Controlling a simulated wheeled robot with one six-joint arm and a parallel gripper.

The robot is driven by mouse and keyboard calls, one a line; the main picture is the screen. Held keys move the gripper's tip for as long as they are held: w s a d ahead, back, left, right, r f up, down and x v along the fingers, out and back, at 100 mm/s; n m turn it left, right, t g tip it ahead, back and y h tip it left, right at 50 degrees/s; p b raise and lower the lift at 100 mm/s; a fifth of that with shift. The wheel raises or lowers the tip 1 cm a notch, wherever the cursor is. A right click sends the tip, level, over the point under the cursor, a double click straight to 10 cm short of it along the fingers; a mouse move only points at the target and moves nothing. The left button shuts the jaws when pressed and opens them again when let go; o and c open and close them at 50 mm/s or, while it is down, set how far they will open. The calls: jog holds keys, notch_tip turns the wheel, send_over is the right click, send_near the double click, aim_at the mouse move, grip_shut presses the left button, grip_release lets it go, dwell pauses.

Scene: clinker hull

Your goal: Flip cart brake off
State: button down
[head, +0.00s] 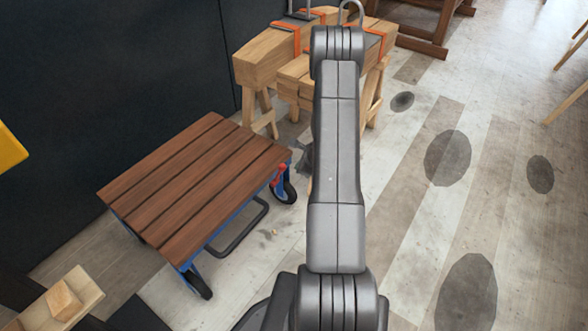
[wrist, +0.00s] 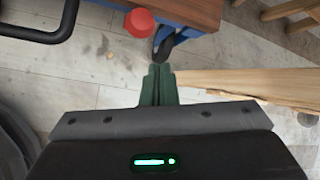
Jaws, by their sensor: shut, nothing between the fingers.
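The cart (head: 190,180) has a brown slatted wooden deck, a blue frame and black wheels, and stands left of my arm in the head view. A red brake part (head: 279,172) shows at its right corner, above a black wheel (head: 289,192). In the wrist view the red brake part (wrist: 139,21) has a rounded end beside the deck edge (wrist: 188,10), and the wheel (wrist: 164,48) is below it. My gripper (wrist: 158,72) has green fingers shut together and empty, just below the red part in that picture, apparently apart from it. My arm mostly hides the gripper in the head view.
A black bar loop (head: 240,232) juts from the cart's near side. Trestles with strapped timber beams (head: 265,55) stand behind. A plank with a wooden block (head: 62,300) is at lower left, and something yellow (head: 10,150) at the left edge.

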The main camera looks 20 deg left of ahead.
notch_tip(320, 180, up, 7)
jog(key=s+p, duration=0.1)
jog(key=shift+s+d, duration=0.25)
jog(key=shift+d, duration=0.2)
send_near(279, 175)
jog(key=shift+w+f, duration=0.55)
jog(key=shift+w, duration=0.35)
jog(key=shift+w+f, duration=0.6)
jog(key=shift+w, duration=0.35)
jog(key=shift+b, duration=0.3)
